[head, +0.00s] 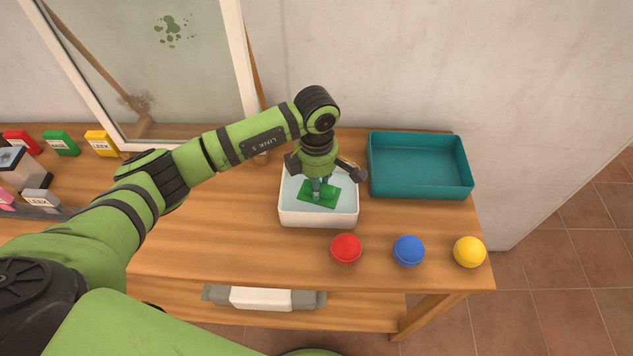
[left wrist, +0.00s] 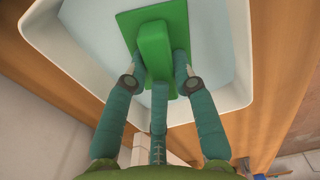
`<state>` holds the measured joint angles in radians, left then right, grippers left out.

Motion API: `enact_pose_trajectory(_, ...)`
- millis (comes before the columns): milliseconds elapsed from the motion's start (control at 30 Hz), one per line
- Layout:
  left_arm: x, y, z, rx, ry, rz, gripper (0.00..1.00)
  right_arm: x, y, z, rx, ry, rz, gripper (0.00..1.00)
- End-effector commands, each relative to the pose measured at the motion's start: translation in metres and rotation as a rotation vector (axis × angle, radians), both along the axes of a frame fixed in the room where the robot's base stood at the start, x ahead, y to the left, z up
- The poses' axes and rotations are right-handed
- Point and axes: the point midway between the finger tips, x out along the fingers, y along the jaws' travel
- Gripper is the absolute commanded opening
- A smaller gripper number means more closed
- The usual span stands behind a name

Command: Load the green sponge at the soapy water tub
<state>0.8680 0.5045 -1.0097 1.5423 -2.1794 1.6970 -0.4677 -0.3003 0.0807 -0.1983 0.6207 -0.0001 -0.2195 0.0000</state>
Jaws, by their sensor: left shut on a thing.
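The green sponge (head: 320,195) is a flat green pad with a raised green grip block, seen clearly in the left wrist view (left wrist: 155,45). It is within the rim of the white tub (head: 318,219), which holds pale blue water (head: 345,184). My left gripper (head: 316,190) points down over the tub and is shut on the sponge's grip block. In the left wrist view its teal fingers (left wrist: 160,75) close around the block. Whether the pad touches the water or hangs just above it, I cannot tell. My right gripper is not in view.
An empty teal tray (head: 418,190) stands right of the tub. Red (head: 346,249), blue (head: 408,251) and yellow (head: 469,252) balls sit along the bench's front edge. A framed glass pane (head: 160,60) with green splatter leans behind. Small boxes (head: 61,143) stand at the left.

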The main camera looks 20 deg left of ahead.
Motion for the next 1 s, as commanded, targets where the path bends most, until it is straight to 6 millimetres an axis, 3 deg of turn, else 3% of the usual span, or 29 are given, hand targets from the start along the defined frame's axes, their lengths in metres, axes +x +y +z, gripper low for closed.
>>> enact_pose_trajectory(1000, 0.000, 0.000, -0.010, 0.000, -0.001, 0.000, 0.00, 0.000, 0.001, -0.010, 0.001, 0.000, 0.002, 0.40)
